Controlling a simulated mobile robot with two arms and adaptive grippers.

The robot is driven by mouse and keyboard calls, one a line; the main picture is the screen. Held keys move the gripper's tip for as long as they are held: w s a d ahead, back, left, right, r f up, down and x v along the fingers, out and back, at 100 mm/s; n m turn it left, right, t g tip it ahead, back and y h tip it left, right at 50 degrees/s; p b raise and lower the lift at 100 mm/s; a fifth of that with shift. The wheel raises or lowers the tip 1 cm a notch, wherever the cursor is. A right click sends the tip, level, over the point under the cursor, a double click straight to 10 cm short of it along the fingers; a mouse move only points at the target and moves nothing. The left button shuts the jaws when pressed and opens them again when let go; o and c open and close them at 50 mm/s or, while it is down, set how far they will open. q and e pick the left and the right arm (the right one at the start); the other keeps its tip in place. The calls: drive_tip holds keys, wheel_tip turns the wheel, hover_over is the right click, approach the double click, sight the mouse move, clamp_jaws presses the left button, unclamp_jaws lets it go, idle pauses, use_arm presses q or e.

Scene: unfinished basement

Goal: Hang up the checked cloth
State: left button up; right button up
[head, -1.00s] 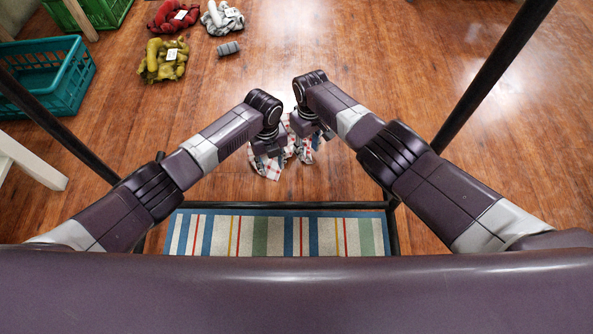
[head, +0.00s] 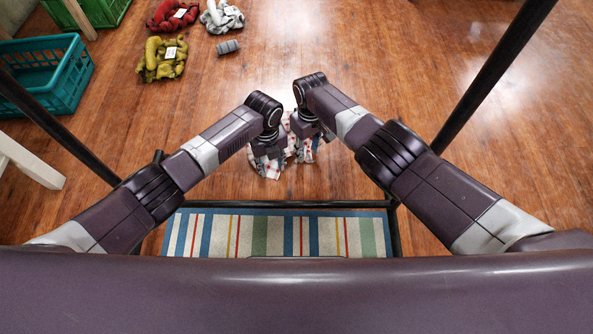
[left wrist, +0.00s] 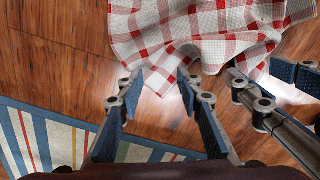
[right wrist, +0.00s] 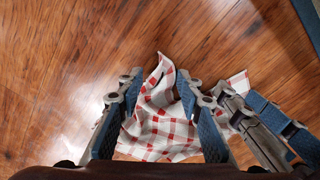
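The checked cloth (head: 268,167) is white with red and grey checks and lies crumpled beneath my two grippers. My left gripper (left wrist: 158,78) is open, with a gap between its fingers. In the left wrist view the cloth (left wrist: 200,30) spreads past its fingertips. My right gripper (right wrist: 158,80) is also open. In the right wrist view a pointed fold of the cloth (right wrist: 160,125) shows between its fingers. The grippers are close together. In the head view the arms' ends hide part of the cloth. I cannot tell whether the fingers touch it.
A black pole frame (head: 490,75) has uprights on both sides and a low bar near a striped rug (head: 275,235). Upper left are a teal crate (head: 45,75), a green crate (head: 105,10), and red (head: 172,12), yellow (head: 161,60) and grey (head: 221,17) bundles. The right floor is clear.

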use_arm(q)
drive_tip(key=shift+f, duration=0.1)
use_arm(e)
drive_tip(key=shift+f, duration=0.35)
use_arm(q)
drive_tip(key=c, duration=0.3)
use_arm(e)
drive_tip(key=c, duration=0.3)
use_arm(q)
drive_tip(key=shift+f, duration=0.15)
clamp_jaws()
use_arm(e)
drive_tip(key=shift+s+f, duration=0.1)
clamp_jaws()
